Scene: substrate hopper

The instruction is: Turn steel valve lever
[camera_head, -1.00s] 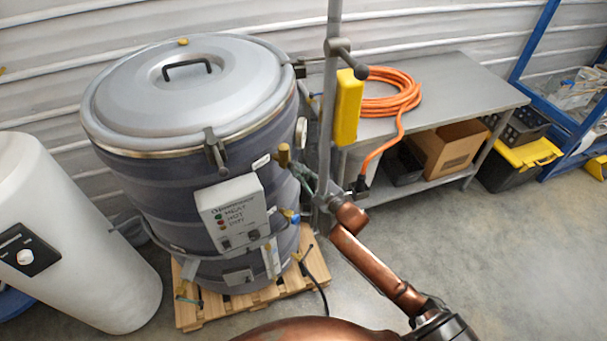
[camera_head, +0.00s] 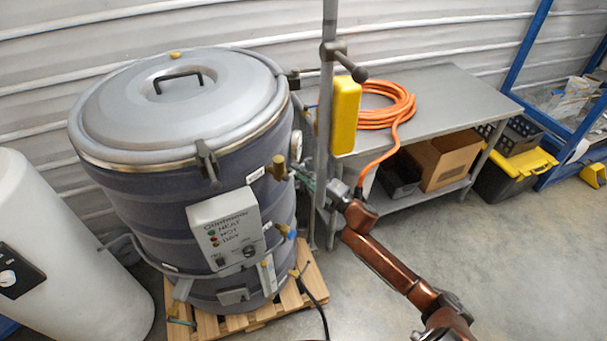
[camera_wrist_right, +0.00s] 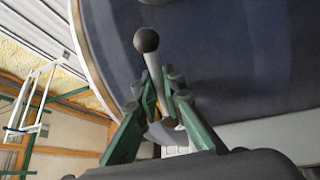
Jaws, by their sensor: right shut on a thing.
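The steel valve lever (camera_wrist_right: 153,68) is a thin rod with a dark ball knob (camera_wrist_right: 146,40), seen in the right wrist view against the dark drum. My right gripper (camera_wrist_right: 163,95) has its green fingers shut around the rod, below the knob. In the head view my right gripper (camera_head: 306,181) is at the drum's right side, beside a brass fitting (camera_head: 279,166). The lever is too small to make out there. The dark jacketed drum (camera_head: 120,190) has a grey lid and a control box (camera_head: 226,232). My left gripper is out of view.
A vertical grey pole (camera_head: 325,120) with a yellow box (camera_head: 345,115) stands close behind my right gripper. A metal bench (camera_head: 450,90) holds a coiled orange hose (camera_head: 390,105). A white tank (camera_head: 70,260) stands left.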

